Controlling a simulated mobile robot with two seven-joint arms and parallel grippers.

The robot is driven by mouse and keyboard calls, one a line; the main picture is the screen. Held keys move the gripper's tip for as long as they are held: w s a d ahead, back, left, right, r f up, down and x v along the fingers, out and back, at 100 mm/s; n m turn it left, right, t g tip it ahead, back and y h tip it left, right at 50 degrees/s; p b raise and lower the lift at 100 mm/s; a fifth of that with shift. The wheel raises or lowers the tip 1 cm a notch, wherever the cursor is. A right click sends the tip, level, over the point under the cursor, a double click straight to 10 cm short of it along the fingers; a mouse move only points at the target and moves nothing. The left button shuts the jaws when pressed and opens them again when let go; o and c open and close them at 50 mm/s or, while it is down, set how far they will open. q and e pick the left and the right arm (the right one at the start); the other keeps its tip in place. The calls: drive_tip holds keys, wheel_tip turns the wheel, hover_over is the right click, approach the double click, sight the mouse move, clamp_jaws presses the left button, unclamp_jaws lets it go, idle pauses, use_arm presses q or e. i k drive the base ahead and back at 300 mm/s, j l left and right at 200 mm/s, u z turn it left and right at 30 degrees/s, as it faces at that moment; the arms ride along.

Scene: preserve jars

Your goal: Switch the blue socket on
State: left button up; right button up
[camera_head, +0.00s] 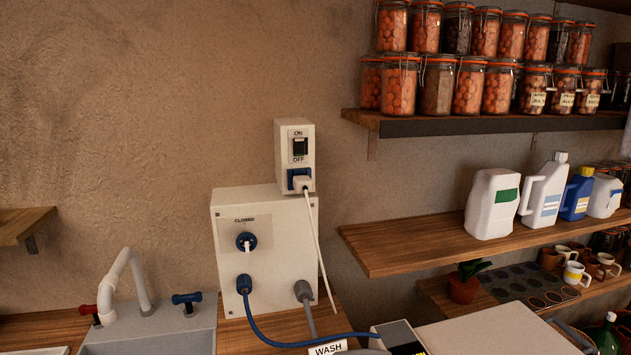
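The blue socket (299,179) is at the bottom of a small white switch box (281,150) in the middle of the view, with a white plug and cord in it. Above the socket is a dark rocker switch (300,147), marked ON above and OFF below. The rocker is too small to tell its position. Neither of my grippers is in view.
A sink with a tap (118,270) is at left. Shelves with jars (400,85) and jugs (493,203) fill the right.

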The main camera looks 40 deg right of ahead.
sight(298, 143)
drive_tip(key=z, duration=1.05)
